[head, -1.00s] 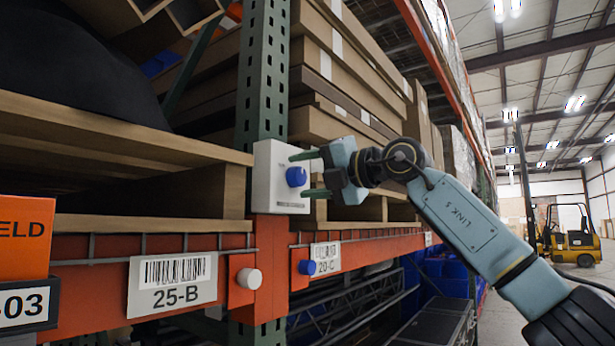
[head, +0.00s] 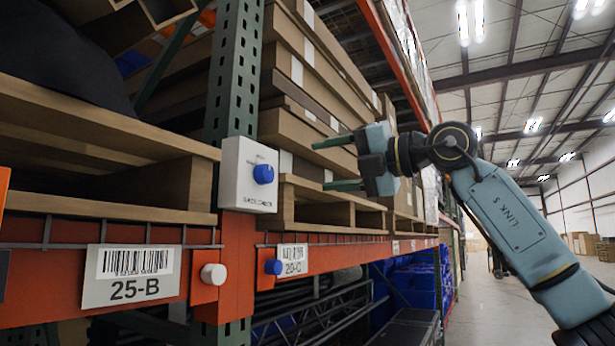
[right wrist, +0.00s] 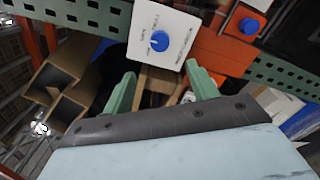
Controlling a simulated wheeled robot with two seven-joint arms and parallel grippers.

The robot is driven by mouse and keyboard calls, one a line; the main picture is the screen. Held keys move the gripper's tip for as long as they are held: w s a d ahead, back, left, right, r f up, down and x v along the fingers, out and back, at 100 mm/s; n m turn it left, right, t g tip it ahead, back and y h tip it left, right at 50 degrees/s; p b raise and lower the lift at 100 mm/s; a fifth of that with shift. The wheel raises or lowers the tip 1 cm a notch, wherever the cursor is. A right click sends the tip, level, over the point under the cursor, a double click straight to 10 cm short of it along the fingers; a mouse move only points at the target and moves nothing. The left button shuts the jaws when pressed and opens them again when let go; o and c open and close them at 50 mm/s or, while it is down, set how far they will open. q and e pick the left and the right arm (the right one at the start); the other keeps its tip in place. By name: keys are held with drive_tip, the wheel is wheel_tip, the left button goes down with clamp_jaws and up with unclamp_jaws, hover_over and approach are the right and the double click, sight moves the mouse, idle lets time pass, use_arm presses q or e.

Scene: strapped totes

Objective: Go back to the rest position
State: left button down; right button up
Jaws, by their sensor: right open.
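My right gripper (head: 338,165) is open and empty in the head view, to the right of a white control box. Its two green fingers point left toward the box, with a clear gap between them and it. The white box (head: 238,190) with a blue knob (head: 263,174) is on the green rack upright. In the right wrist view the box (right wrist: 172,22) and its knob (right wrist: 160,41) lie ahead of the open fingers (right wrist: 160,90). The knob is apart from both fingers. My left gripper is not in view.
An orange beam (head: 330,258) carries a white knob (head: 213,274), a blue knob (head: 273,267) and the 25-B label (head: 132,276). Pallets with stacked cartons (head: 320,90) fill the shelf behind the gripper. The aisle (head: 520,290) at the right is open.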

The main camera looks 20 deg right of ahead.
drive_tip(key=shift+s+d, duration=0.4)
drive_tip(key=shift+s, duration=0.1)
